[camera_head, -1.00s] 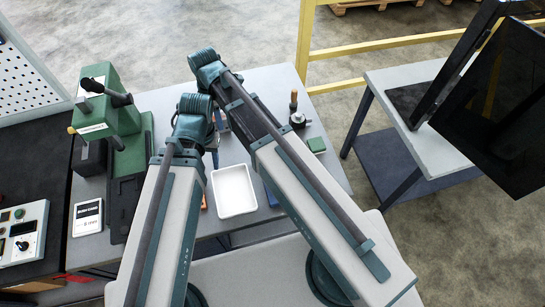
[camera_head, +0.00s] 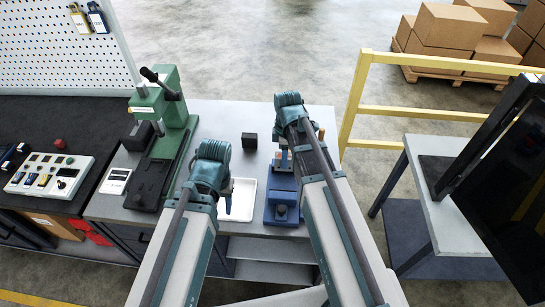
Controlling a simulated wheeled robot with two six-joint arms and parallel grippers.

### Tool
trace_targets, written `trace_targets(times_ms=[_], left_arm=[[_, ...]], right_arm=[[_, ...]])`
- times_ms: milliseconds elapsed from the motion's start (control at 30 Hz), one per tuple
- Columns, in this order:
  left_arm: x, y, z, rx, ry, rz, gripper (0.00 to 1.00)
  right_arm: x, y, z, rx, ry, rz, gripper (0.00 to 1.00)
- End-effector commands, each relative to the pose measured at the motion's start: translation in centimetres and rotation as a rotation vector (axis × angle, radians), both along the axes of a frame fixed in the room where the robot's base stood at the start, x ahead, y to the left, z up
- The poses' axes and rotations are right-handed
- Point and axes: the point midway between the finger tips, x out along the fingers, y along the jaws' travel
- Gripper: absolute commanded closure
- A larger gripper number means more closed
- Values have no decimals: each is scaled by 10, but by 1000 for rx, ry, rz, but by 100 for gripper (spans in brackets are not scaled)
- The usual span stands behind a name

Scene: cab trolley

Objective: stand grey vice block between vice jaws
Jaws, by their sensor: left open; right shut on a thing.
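The blue vice (camera_head: 283,184) stands on the grey bench, right of the white tray, with its jaws partly hidden by my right arm. My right gripper (camera_head: 282,158) is at the vice's far end, below the teal wrist. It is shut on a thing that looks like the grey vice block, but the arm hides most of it. I cannot tell whether the block is between the jaws or above them. My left gripper (camera_head: 228,195) is open over the left part of the white tray, mostly hidden under its wrist.
A dark cube (camera_head: 249,140) sits on the bench between my arms. The white tray (camera_head: 244,201) lies in front of it. A green press (camera_head: 157,115) stands at left, beside a control panel (camera_head: 47,174). A yellow rail (camera_head: 353,105) and a monitor stand are at right.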

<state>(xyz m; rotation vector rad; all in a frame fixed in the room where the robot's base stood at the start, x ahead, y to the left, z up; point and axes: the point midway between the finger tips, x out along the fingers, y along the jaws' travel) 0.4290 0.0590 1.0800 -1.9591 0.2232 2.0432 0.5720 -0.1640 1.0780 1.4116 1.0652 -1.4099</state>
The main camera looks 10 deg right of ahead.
Motion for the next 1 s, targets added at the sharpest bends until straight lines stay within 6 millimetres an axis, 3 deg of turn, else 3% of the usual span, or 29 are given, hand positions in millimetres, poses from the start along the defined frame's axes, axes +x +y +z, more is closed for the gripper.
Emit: trace_targets(times_ms=[467, 1000], left_arm=[[0, 0, -9, 0, 0, -1, 50], [0, 0, -47, 1, 1, -8, 50]], right_arm=[[0, -2, -9, 0, 0, -2, 100], [0, -1, -47, 0, 0, -2, 100]])
